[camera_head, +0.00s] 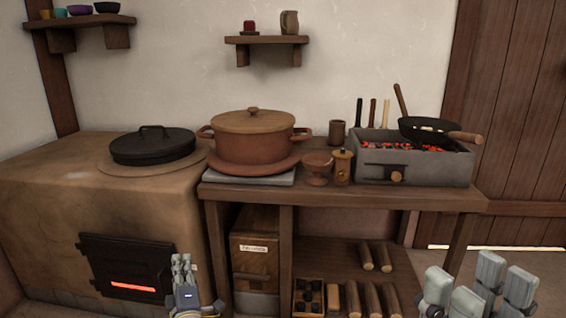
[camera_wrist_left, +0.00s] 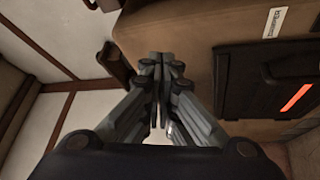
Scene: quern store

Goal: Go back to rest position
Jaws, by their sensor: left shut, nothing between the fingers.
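The left wrist view shows the same closed fingers (camera_wrist_left: 160,66) near the middle. My right gripper (camera_head: 479,284) is at the lower right of the head view, in front of the bench's right end. Its finger pads are spread apart, and no object shows between them.
The clay stove (camera_head: 40,190) has a glowing firebox door (camera_head: 125,252) and a black lidded pan (camera_head: 153,147). Logs (camera_head: 372,297) lie below.

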